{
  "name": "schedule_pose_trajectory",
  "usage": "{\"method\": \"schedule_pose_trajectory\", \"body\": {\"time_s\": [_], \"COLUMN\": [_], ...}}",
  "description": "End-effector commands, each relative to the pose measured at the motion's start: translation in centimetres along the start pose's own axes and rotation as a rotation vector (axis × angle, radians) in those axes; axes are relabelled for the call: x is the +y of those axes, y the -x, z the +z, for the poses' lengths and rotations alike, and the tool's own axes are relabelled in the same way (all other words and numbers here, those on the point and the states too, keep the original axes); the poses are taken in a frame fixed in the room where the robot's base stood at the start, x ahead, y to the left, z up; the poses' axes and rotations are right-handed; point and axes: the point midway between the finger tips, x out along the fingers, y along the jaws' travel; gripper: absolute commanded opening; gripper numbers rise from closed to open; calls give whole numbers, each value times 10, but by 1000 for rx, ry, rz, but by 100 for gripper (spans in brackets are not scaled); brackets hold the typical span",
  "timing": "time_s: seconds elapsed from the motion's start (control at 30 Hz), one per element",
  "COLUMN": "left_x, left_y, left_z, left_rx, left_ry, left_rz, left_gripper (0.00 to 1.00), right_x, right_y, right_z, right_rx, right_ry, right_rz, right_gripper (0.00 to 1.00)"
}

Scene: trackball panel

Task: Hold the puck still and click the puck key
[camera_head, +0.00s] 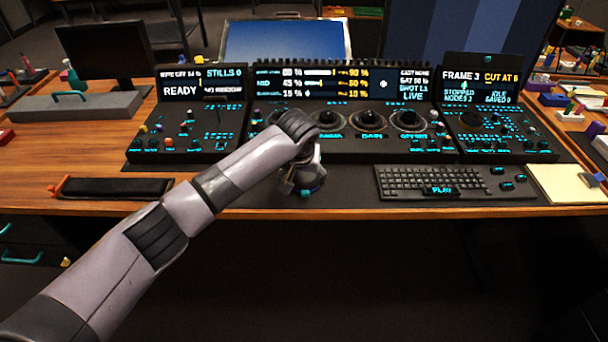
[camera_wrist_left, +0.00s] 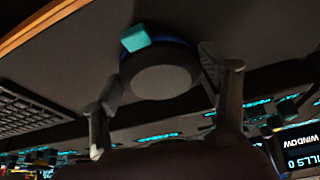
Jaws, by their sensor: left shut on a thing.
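The puck is a dark round knob with a blue edge, seen close in the left wrist view (camera_wrist_left: 160,80). The teal puck key (camera_wrist_left: 135,38) sits at its edge, on the side away from my palm. My left gripper (camera_wrist_left: 158,72) has one finger on each side of the puck and is shut on it. In the head view my left gripper (camera_head: 300,180) points down onto the mat near the desk's front edge, and the puck (camera_head: 310,188) shows only partly beneath it. My right gripper is in neither view.
A black keyboard (camera_head: 430,180) lies to the right of the puck. The trackball panel (camera_head: 365,148) and its screens stand behind, showing "READY", "FRAME 3" and "STOPPED". A black pad (camera_head: 115,188) lies left. The mat between puck and keyboard is clear.

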Motion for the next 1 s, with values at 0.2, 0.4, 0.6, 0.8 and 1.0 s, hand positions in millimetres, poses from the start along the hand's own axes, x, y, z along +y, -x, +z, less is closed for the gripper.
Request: {"method": "schedule_pose_trajectory", "body": {"time_s": [0.2, 0.4, 0.6, 0.8, 1.0], "left_x": [0, 0, 0, 0, 0], "left_y": [-1, -3, -5, -5, -6], "left_z": [0, 1, 2, 2, 2], "left_rx": [1, 1, 1, 0, 0], "left_ry": [0, 0, 0, 0, 0], "left_rz": [0, 0, 0, 0, 0], "left_gripper": [42, 42, 42, 42, 42], "right_x": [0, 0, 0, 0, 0], "right_y": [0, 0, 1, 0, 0], "right_z": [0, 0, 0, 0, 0], "right_rx": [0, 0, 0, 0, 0], "right_ry": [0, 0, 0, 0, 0], "right_rz": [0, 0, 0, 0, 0], "right_gripper": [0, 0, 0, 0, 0]}}
